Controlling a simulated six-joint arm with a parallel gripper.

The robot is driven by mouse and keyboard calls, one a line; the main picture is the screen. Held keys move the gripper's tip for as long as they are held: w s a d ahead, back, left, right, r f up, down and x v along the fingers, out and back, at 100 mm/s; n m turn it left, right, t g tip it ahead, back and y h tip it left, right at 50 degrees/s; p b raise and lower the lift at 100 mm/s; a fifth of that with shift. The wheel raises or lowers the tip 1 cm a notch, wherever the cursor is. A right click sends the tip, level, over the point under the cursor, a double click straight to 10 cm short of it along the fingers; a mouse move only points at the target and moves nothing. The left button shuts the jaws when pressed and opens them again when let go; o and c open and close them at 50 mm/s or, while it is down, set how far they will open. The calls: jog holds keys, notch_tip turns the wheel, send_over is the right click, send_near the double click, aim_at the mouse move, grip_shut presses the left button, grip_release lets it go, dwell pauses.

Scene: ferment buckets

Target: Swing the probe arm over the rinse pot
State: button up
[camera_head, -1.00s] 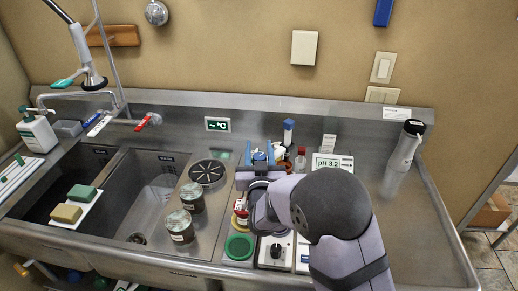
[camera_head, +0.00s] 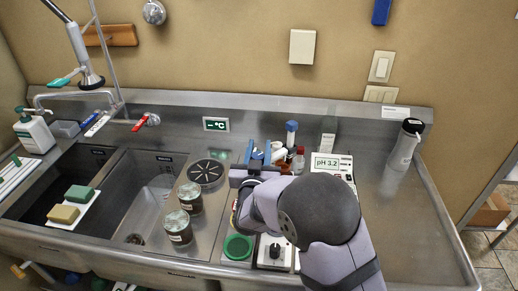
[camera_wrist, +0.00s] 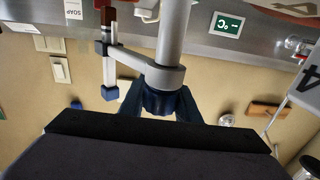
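In the wrist view, a grey post carries a grey probe arm (camera_wrist: 150,72); a probe (camera_wrist: 108,62) with blue parts sits at its outer end. My gripper (camera_wrist: 160,104) has its dark blue fingers around the dark collar at the post. I cannot tell whether they press on it. In the head view, my gripper (camera_head: 248,182) is over the work area right of the sinks, largely hiding what lies beneath. A pot with a green rim (camera_head: 238,247) stands just in front of it. I cannot tell whether this is the rinse pot.
Two lidded jars (camera_head: 185,212) and a round dark drain plate (camera_head: 206,172) lie to the left. A white box with a black knob (camera_head: 275,251) stands right of the green-rimmed pot. The pH display (camera_head: 331,165) and several bottles stand behind. The right counter is mostly clear.

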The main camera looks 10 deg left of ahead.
jog(key=o, duration=0.3)
jog(key=shift+o, duration=0.2)
jog(key=shift+s, duration=0.1)
jog(key=s+b, duration=0.2)
jog(key=s, duration=0.5)
jog(key=shift+b, duration=0.35)
jog(key=shift+s+d, duration=0.1)
jog(key=shift+c, duration=0.2)
